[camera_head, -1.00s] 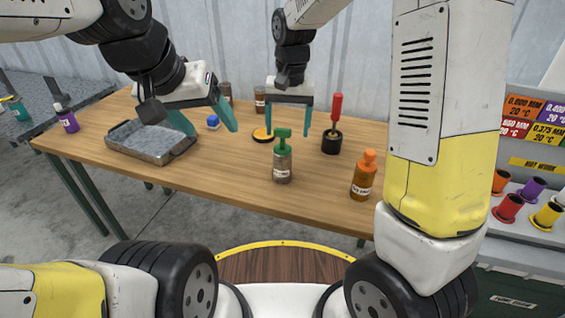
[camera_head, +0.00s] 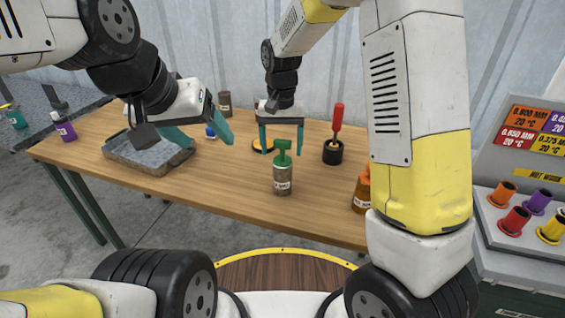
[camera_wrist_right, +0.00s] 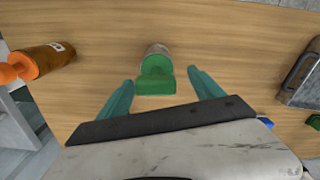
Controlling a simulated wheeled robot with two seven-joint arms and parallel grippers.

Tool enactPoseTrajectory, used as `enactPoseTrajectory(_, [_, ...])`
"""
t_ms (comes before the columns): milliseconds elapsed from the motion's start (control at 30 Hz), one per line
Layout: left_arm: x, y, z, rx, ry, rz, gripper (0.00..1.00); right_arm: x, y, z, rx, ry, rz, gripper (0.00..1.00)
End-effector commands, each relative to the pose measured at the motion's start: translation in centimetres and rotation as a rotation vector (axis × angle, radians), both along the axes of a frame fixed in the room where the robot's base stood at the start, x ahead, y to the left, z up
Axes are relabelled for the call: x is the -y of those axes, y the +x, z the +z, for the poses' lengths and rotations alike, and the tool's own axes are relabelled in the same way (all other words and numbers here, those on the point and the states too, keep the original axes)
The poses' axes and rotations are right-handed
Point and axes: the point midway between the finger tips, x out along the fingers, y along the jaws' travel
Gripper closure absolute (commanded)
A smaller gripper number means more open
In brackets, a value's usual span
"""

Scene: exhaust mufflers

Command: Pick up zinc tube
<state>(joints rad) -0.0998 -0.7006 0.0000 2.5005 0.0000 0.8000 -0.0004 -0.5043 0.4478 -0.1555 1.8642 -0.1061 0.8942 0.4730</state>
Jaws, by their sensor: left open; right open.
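A grey tube with a green top (camera_head: 283,178) stands upright on the table; its label is too small to read, so I cannot tell if it is the zinc tube. My right gripper (camera_head: 281,142) is open and empty, its fingers just behind and above the green top. In the right wrist view, the green-topped tube (camera_wrist_right: 156,75) shows between the two open fingers (camera_wrist_right: 162,88), apart from both. My left gripper (camera_head: 215,140) is open and empty above the table near the tray. An orange-topped brown tube (camera_head: 361,193) is partly hidden by my right arm; it also shows in the wrist view (camera_wrist_right: 40,61).
A metal tray (camera_head: 120,161) lies at the table's left. A purple tube (camera_head: 65,128) stands beyond it. A black cup with a red-handled tool (camera_head: 333,152) and a yellow-black disc (camera_head: 259,145) are nearby. The table's front middle (camera_head: 225,185) is clear.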

Motion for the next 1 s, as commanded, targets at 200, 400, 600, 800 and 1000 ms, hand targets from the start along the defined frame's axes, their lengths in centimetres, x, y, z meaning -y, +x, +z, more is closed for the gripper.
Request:
enactPoseTrajectory(200, [0.0,0.0,0.0,0.000,0.000,0.000,0.30,0.3,-0.7,-3.0,-0.004,-0.002,0.000,0.24])
enactPoseTrajectory(400, [0.0,0.0,0.0,0.000,0.000,0.000,0.30,0.3,-0.7,-5.3,-0.001,-0.001,0.000,0.24])
enactPoseTrajectory(600, [0.0,0.0,0.0,0.000,0.000,0.000,0.30,0.3,-0.7,-5.4,0.001,0.000,0.000,0.24])
enactPoseTrajectory(800, [0.0,0.0,0.0,0.000,0.000,0.000,0.30,0.3,-0.7,-5.4,0.000,0.000,0.000,0.51])
enactPoseTrajectory(1000, [0.0,0.0,0.0,0.000,0.000,0.000,0.30,0.3,-0.7,-5.4,0.000,0.000,0.000,0.90])
